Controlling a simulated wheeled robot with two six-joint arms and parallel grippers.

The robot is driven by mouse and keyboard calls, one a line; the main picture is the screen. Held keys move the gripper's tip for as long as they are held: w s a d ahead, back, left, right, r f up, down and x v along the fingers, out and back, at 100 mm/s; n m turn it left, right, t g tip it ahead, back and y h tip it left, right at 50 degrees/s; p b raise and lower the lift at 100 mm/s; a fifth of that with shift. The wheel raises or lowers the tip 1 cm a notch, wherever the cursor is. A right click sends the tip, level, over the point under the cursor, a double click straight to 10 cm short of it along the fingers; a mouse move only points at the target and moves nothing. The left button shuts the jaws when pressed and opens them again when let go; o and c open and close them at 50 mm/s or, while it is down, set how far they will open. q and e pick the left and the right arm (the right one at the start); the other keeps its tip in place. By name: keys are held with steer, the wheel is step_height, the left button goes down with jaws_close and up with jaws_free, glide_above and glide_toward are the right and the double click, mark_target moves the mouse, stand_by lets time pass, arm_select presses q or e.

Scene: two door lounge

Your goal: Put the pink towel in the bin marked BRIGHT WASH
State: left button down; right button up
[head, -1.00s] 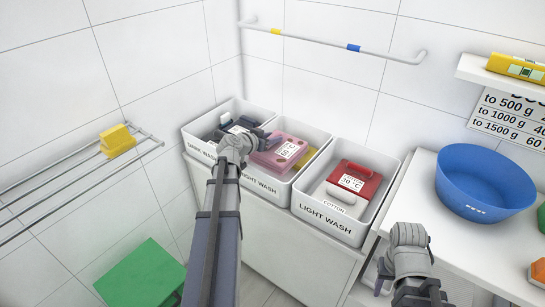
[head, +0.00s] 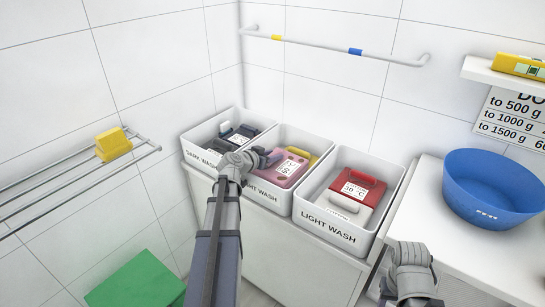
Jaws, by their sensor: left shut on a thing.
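The pink towel (head: 287,174), a folded block with a white label, is at the middle bin (head: 264,195). Its lower part sits within the bin's walls; whether it touches the bottom is hidden. The bin's front text is partly covered by my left arm, leaving "...IGHT WASH" readable. My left gripper (head: 272,158) is shut on the towel's left side. My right gripper (head: 384,286) is low at the bottom of the view, away from the towel, its fingers mostly hidden.
The DARK WASH bin (head: 193,157) holds dark items; the LIGHT WASH bin (head: 318,226) holds a red and white item. A yellow item (head: 312,157) lies behind the towel. A blue basin (head: 490,195) stands on the right counter. A wall rail (head: 310,44) runs above.

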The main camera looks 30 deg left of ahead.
arm_select(q)
steer(key=shift+c, duration=2.4)
jaws_free()
steer(key=shift+r, duration=0.1)
steer(key=shift+s+r+p, duration=0.2)
steer(key=shift+s+p, duration=0.1)
steer(key=shift+p, duration=0.15)
steer(key=p+v, duration=0.4)
steer(key=v, duration=0.7)
steer(key=shift+s, duration=0.2)
